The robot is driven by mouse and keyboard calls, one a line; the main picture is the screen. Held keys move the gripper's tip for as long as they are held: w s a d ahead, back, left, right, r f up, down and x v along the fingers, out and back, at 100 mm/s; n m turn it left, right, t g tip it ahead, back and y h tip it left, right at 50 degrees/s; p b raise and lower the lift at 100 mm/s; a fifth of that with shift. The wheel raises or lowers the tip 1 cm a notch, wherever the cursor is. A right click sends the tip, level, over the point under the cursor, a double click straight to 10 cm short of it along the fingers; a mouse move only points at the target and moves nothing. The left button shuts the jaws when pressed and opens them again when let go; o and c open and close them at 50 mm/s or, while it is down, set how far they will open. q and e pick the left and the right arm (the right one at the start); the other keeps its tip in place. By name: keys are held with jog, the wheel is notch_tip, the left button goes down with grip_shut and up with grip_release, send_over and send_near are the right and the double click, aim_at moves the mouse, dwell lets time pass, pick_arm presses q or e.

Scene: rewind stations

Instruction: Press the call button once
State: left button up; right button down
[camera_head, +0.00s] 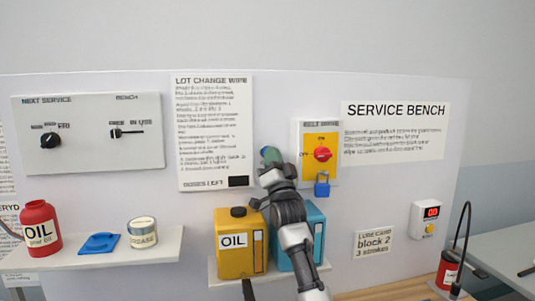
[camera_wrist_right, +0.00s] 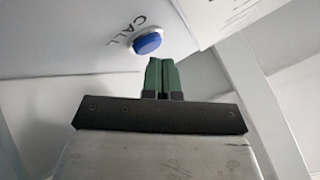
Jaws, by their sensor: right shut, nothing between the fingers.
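The call button is a blue round cap (camera_wrist_right: 148,43) in a white ring, with the word CALL beside it, on a white surface in the right wrist view. My right gripper (camera_wrist_right: 164,62) is shut and empty, its green fingers together. The fingertips are just below the button in that view, slightly right of its centre; I cannot tell whether they touch it. In the head view my right gripper (camera_head: 269,156) is raised in front of the panel between the notice and the yellow switch, and I cannot make out the button there. My left gripper is not in view.
A yellow switch plate (camera_head: 321,153) with a red knob and blue padlock is right of my gripper. A yellow oil can (camera_head: 238,262) and a blue can (camera_head: 317,228) stand below, beside my arm. A left shelf (camera_head: 165,246) holds a red oil bottle (camera_head: 40,226) and a tin (camera_head: 142,234).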

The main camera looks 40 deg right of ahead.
jog(key=shift+w+d, duration=0.15)
jog(key=shift+w, duration=0.15)
dwell(0.7)
jog(key=shift+s, duration=0.1)
jog(key=shift+s+a, duration=0.35)
jog(key=shift+s, duration=0.25)
jog(key=shift+s+a, duration=0.4)
jog(key=shift+s, duration=0.3)
jog(key=shift+s+a, duration=0.4)
jog(key=shift+s, duration=0.35)
jog(key=shift+s+a, duration=0.4)
jog(key=shift+s, duration=0.3)
jog(key=shift+f, duration=0.1)
